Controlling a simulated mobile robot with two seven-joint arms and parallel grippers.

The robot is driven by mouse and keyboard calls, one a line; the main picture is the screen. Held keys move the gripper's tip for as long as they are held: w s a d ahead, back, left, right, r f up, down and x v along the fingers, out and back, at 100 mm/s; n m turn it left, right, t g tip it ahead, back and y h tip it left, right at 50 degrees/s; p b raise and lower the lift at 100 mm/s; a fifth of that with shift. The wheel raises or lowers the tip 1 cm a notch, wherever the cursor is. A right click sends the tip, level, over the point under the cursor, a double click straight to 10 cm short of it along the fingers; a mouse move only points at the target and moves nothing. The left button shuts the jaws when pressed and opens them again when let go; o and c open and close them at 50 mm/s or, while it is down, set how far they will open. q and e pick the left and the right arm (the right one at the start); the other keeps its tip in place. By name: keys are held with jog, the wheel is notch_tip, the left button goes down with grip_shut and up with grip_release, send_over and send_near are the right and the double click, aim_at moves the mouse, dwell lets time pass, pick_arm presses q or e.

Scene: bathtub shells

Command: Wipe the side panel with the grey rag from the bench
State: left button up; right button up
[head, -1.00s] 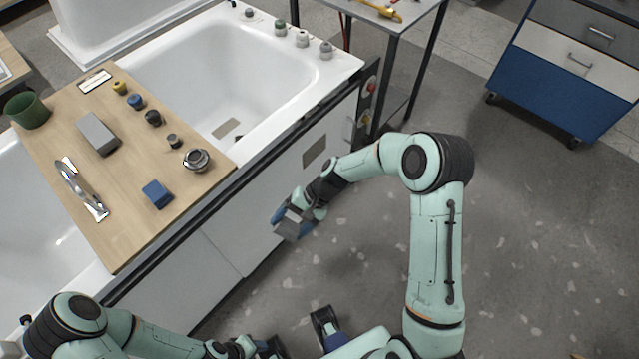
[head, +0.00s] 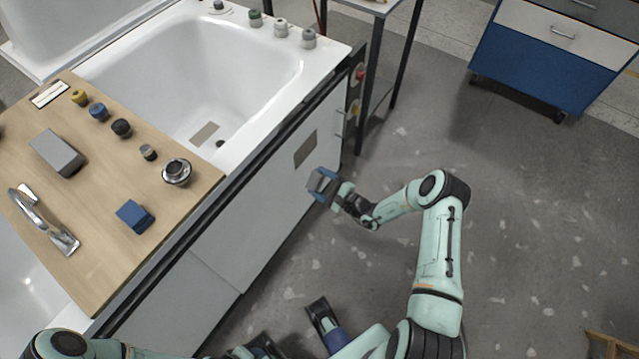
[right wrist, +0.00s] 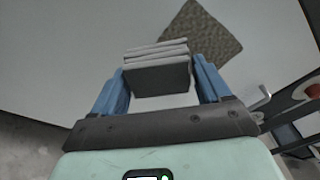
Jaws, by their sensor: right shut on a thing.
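My right gripper (head: 322,185) is shut on the grey rag. In the right wrist view the rag (right wrist: 156,72) is a folded grey stack between the two blue fingers (right wrist: 156,82). The white side panel (head: 262,205) of the tub faces my right gripper. A brownish-grey square patch (head: 305,149) on the panel lies just beyond and up-left of the gripper; it also shows beyond the rag in the wrist view (right wrist: 197,38). I cannot tell if the rag touches the panel.
A wooden board (head: 100,250) across the tub carries a grey block (head: 57,152), a blue block (head: 135,216), a faucet (head: 45,220) and several knobs. A metal-legged table (head: 372,85) and a blue cabinet (head: 545,55) stand behind.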

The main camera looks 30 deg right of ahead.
aim_at(311, 178)
jog(key=x, duration=0.1)
jog(key=b+x, duration=0.1)
jog(key=x, duration=0.1)
jog(key=shift+w+a+r, duration=0.15)
jog(key=shift+w+a, duration=0.1)
jog(key=shift+a, duration=0.05)
pick_arm(q)
jog(key=shift+w+a+f+t+b, duration=0.25)
jog(key=shift+w+f+b, duration=0.05)
jog(key=shift+w+f, duration=0.4)
jog(key=shift+w+a+f+t+b, duration=0.25)
jog(key=shift+w+f+b, duration=0.05)
jog(key=shift+w+f, duration=0.35)
pick_arm(e)
jog(key=shift+x, duration=0.9)
pick_arm(q)
jog(key=shift+s+f+b, duration=0.1)
jog(key=shift+f+b, duration=0.2)
jog(key=shift+f, duration=0.05)
pick_arm(e)
jog(key=shift+w+a+r, duration=0.1)
jog(key=shift+w+a, duration=0.3)
jog(key=shift+w, duration=0.4)
pick_arm(q)
jog(key=shift+f, duration=0.1)
pick_arm(e)
jog(key=shift+d, duration=0.1)
